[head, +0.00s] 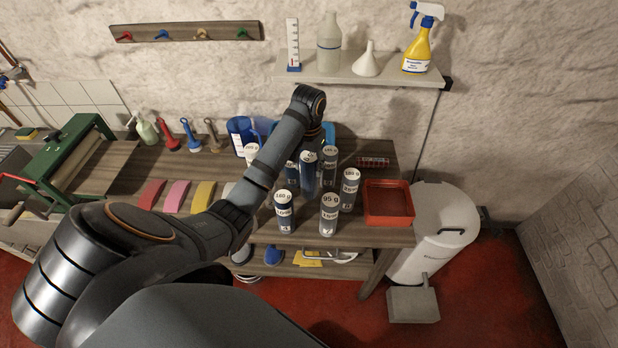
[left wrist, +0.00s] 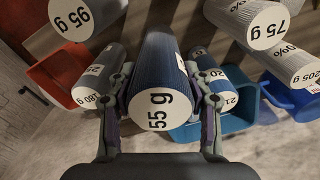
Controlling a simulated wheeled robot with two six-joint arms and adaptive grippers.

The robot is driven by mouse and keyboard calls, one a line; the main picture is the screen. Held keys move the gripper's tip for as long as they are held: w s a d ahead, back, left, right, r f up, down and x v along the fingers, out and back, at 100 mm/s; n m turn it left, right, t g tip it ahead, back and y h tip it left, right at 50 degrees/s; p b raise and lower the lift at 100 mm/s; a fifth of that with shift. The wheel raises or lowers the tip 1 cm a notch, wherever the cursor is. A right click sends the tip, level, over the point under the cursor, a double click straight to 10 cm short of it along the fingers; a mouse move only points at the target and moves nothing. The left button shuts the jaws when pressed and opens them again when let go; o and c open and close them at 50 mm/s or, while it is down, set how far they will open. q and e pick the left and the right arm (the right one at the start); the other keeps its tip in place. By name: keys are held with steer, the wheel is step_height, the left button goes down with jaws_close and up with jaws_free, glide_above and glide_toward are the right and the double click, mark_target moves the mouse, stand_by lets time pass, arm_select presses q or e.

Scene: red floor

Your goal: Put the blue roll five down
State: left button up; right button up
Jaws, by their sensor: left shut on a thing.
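My left gripper (left wrist: 161,85) is shut on a dark blue ribbed roll (left wrist: 165,60) whose white end label reads 55 g. In the head view the held roll (head: 308,178) hangs upright below my left wrist, among other rolls on the wooden bench (head: 385,237). My forearm partly hides the area around it. Whether its base touches the bench I cannot tell. My right gripper is in neither view.
Rolls stand close by, among them the 95 g roll (head: 329,217) and a 180 g roll (head: 284,212). A red tray (head: 388,218) is at the bench's right end. A blue jug (head: 238,130) stands behind. A white bin (head: 450,215) stands right of the bench.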

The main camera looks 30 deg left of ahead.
mark_target(309, 179)
arm_select(q)
steer(key=f, duration=0.1)
steer(key=f+b, duration=0.1)
steer(key=f, duration=0.1)
steer(key=shift+w+a+f, duration=0.15)
steer(key=shift+w+a, duration=0.05)
steer(key=shift+w, duration=0.15)
steer(key=shift+w+a+f+b, duration=0.15)
steer(key=shift+f+b, duration=0.2)
steer(key=shift+f, duration=0.2)
steer(key=shift+w+a+f+b, duration=0.15)
steer(key=shift+f+b, duration=0.15)
steer(key=shift+f, duration=0.25)
steer(key=shift+s+d+f+p, duration=0.15)
steer(key=shift+f+p, duration=0.05)
steer(key=shift+f, duration=0.25)
steer(key=shift+s+d+f+p, duration=0.1)
steer(key=shift+d+f+p, duration=0.1)
steer(key=shift+f, duration=0.5)
steer(key=shift+a+f, duration=0.15)
steer(key=o, duration=1)
steer(key=shift+f, duration=0.1)
steer(key=shift+o, duration=1)
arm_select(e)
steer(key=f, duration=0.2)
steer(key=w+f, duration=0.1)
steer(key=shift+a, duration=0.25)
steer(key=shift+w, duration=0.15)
